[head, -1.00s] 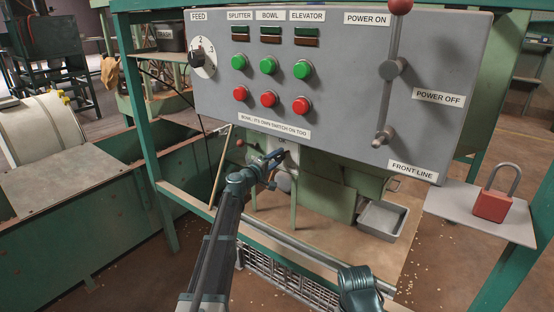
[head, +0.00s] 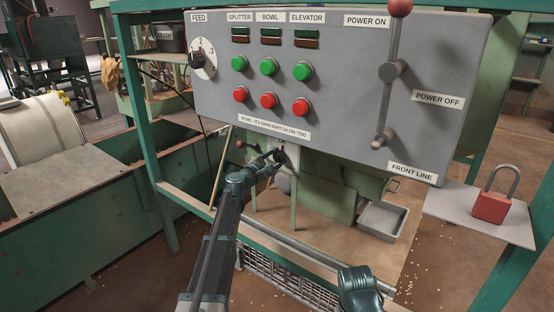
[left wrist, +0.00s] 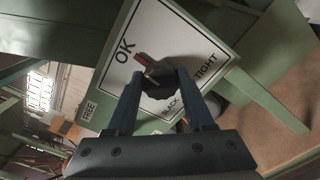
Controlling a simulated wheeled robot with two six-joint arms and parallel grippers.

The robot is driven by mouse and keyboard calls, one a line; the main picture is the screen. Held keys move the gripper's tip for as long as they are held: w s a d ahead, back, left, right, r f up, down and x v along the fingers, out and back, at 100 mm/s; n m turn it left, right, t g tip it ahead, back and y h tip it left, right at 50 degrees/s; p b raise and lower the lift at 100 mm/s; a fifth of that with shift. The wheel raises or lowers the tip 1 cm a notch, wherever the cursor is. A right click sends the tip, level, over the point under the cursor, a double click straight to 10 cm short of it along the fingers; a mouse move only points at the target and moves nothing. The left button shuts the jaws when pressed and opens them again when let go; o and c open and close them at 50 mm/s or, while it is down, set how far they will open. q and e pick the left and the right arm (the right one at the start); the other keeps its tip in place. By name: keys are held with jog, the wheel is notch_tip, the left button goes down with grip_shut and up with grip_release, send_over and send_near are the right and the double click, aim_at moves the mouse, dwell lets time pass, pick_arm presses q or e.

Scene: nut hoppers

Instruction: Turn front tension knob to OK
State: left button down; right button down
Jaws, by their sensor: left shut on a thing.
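The dark front tension knob (left wrist: 157,82) sits on a white label plate (left wrist: 152,28) in the left wrist view. The plate reads OK and TIGHT, and a small FREE label is at its left. A red-tipped pointer (left wrist: 144,61) stands out from the knob toward the OK side. My left gripper (left wrist: 158,84) is shut on the knob, one finger on each side. In the head view my left gripper (head: 277,156) reaches the plate just under the control panel, and the knob is mostly hidden there. My right gripper's fingers are not visible.
The grey control panel (head: 340,100) with buttons and a power lever (head: 393,70) hangs just above my left gripper. A metal tray (head: 383,220) is to the right below. A red padlock (head: 492,207) stands on a shelf at the right. A green rail runs below my left arm.

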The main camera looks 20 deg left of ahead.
pick_arm(q)
jog(key=shift+n, duration=0.7)
jog(key=shift+c, duration=1.4)
grip_release()
jog(key=v, duration=1.4)
